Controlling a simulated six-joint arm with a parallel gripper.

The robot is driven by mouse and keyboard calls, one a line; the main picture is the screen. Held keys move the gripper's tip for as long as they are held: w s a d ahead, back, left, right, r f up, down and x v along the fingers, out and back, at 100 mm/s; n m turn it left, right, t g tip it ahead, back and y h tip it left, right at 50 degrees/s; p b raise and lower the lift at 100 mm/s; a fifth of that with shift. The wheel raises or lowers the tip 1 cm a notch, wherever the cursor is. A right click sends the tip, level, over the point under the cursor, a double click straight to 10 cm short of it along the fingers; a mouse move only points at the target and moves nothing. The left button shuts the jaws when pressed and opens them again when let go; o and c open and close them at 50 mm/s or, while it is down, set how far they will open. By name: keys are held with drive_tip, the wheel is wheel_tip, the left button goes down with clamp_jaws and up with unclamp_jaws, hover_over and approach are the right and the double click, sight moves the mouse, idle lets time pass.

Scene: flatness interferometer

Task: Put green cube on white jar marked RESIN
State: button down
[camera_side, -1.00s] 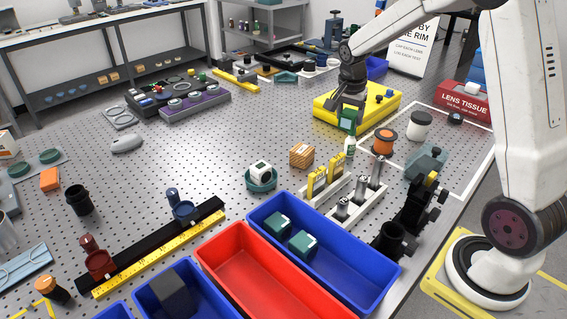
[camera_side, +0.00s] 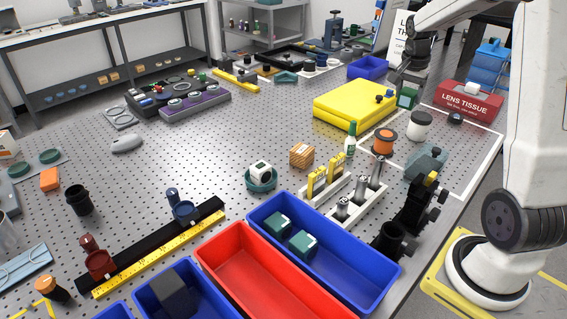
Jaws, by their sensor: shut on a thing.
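My gripper (camera_side: 405,88) is shut on the green cube (camera_side: 408,99) near the right end of the yellow block. The cube hangs below the gripper, behind and a little left of a white jar (camera_side: 419,127) in the picture. The cube and the jar look apart. The jar stands upright inside a white taped outline. Any marking on the jar is too small to read.
An orange spool (camera_side: 384,140) stands left of the jar. A small black item (camera_side: 455,118) and the red lens tissue box (camera_side: 468,100) are to its right. The yellow block (camera_side: 350,103) and a green-capped bottle (camera_side: 350,138) are to the left.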

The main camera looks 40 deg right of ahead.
drive_tip(key=s+d+r+m, duration=0.1)
drive_tip(key=s+d+r, duration=0.2)
drive_tip(key=s+d, duration=0.4)
drive_tip(key=shift+s+r, duration=0.3)
drive_tip(key=shift+s, duration=0.8)
approach(423, 115)
drive_tip(key=shift+s+a+f, duration=0.1)
drive_tip(key=shift+s+f, duration=0.25)
drive_tip(key=shift+s, duration=0.05)
drive_tip(key=shift+w+d+f, duration=0.4)
drive_tip(key=shift+f, duration=0.25)
drive_tip(key=shift+w+d+f, duration=0.1)
drive_tip(key=shift+d+f, duration=0.05)
drive_tip(key=shift+f, duration=1.65)
